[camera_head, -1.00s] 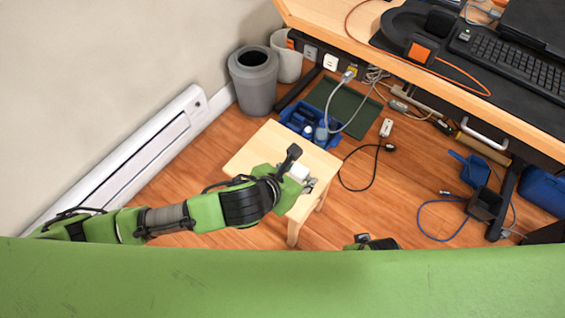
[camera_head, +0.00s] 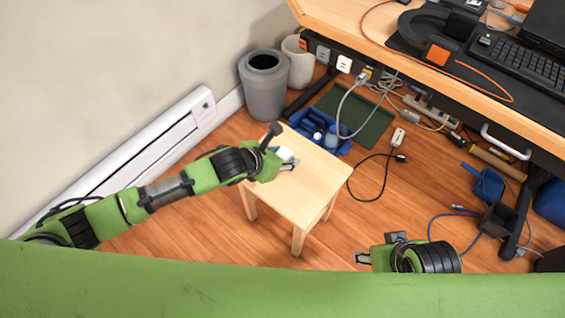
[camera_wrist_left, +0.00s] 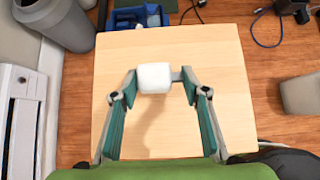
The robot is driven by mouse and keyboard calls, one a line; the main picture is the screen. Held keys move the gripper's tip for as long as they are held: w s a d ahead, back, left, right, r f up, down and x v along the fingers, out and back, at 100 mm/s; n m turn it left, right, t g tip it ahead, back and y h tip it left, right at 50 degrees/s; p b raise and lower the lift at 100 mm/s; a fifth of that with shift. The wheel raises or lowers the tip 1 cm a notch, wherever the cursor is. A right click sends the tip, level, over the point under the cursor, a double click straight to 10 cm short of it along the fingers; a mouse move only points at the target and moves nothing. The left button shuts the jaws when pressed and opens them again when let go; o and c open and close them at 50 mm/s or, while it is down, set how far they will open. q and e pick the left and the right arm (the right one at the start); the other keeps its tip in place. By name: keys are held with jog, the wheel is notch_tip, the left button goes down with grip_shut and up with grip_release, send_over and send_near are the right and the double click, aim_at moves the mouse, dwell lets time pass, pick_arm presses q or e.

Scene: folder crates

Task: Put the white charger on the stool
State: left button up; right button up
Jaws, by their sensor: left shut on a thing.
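The white charger (camera_wrist_left: 154,78) is a small rounded white block between the fingertips of my left gripper (camera_wrist_left: 160,80) in the left wrist view. It also shows in the head view (camera_head: 284,154), partly hidden by the gripper. My left gripper (camera_head: 288,162) is shut on it over the stool. The stool (camera_head: 310,190) has a square light wooden top and legs. I cannot tell for sure whether the charger touches the top; a soft shadow lies on the wood below it in the wrist view. My right gripper (camera_head: 364,258) shows at the lower right, with its jaw state unclear.
A blue caddy (camera_head: 330,140) stands on the floor behind the stool, near a grey bin (camera_head: 264,85). A desk (camera_head: 450,75) with cables beneath fills the upper right. A white wall heater (camera_head: 160,145) is at left. Most of the stool top is clear.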

pick_arm(q)
jog(key=shift+w+f, duration=0.15)
jog(key=shift+f, duration=0.05)
jog(key=shift+w+a+f+b, duration=0.15)
jog(key=shift+f+b, duration=0.2)
jog(key=shift+f, duration=0.55)
jog(key=shift+w+a+f+b, duration=0.1)
jog(key=shift+f+b, duration=0.25)
jog(key=shift+f, duration=0.55)
jog(key=shift+f, duration=0.2)
jog(key=o, duration=1.1)
jog(key=shift+r, duration=0.1)
